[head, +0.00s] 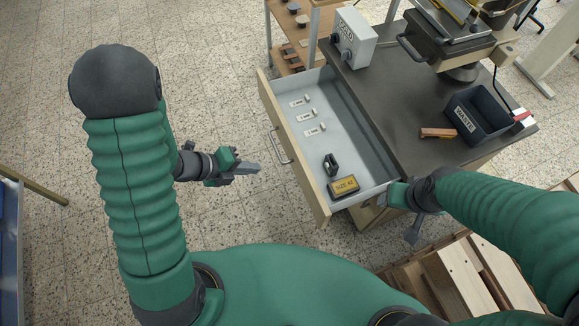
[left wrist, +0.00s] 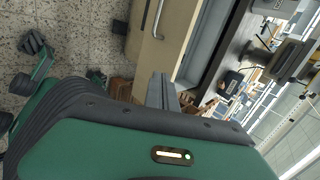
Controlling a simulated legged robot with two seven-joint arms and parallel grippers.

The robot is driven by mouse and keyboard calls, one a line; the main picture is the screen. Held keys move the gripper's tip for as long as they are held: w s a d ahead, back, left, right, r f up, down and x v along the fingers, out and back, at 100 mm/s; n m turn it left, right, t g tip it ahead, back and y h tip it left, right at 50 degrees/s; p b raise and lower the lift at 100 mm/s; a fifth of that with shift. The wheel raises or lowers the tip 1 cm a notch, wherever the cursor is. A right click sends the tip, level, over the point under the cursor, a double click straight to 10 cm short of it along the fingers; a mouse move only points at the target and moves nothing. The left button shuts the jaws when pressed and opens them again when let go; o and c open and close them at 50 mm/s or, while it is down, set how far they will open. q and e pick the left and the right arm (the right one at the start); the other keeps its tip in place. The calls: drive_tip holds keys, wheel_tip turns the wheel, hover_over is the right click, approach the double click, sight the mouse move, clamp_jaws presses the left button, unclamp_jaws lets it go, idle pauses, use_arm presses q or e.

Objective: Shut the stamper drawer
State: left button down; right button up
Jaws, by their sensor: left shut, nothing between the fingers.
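The stamper drawer (head: 302,172) stands pulled out from the left side of the dark-topped bench, showing its grey inside. Its pale wooden front carries a metal bar handle (head: 279,146), which also shows in the left wrist view (left wrist: 157,18). My left gripper (head: 256,170) is shut and empty, just left of the drawer front and apart from it, with its fingers pointing toward the front. Its fingers (left wrist: 162,90) also show in the left wrist view. My right gripper (head: 412,233) is by the drawer's near right corner, pointing down; its fingers are too unclear to tell open from shut.
In the drawer lie several small labelled pieces (head: 308,115), a black item (head: 331,164) and a yellow-topped box (head: 343,186). On the bench are a grey control box (head: 348,40), the press (head: 446,40), an orange-brown block (head: 438,133) and a black waste bin (head: 481,118). Pallets (head: 455,275) lie near right.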

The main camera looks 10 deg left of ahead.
sight(302, 168)
use_arm(q)
drive_tip(key=shift+m, duration=0.4)
drive_tip(key=w+d+f+b, duration=0.1)
drive_tip(key=d+f, duration=0.1)
drive_tip(key=d, duration=0.1)
drive_tip(key=w+d+f, duration=0.2)
drive_tip(key=d, duration=0.1)
drive_tip(key=w+d+f+b, duration=0.1)
drive_tip(key=w+d+f, duration=0.1)
drive_tip(key=d, duration=0.2)
drive_tip(key=shift+w+f+b, duration=0.25)
drive_tip(key=shift+f+b, duration=0.05)
drive_tip(key=shift+f, duration=0.05)
drive_tip(key=shift+w+d, duration=0.15)
drive_tip(key=shift+d, duration=0.35)
use_arm(e)
drive_tip(key=f, duration=0.1)
drive_tip(key=d+f, duration=0.1)
drive_tip(key=shift+w+f, duration=0.1)
drive_tip(key=shift+f, duration=0.3)
use_arm(q)
drive_tip(key=shift+w, duration=0.1)
use_arm(e)
drive_tip(key=shift+a, duration=0.15)
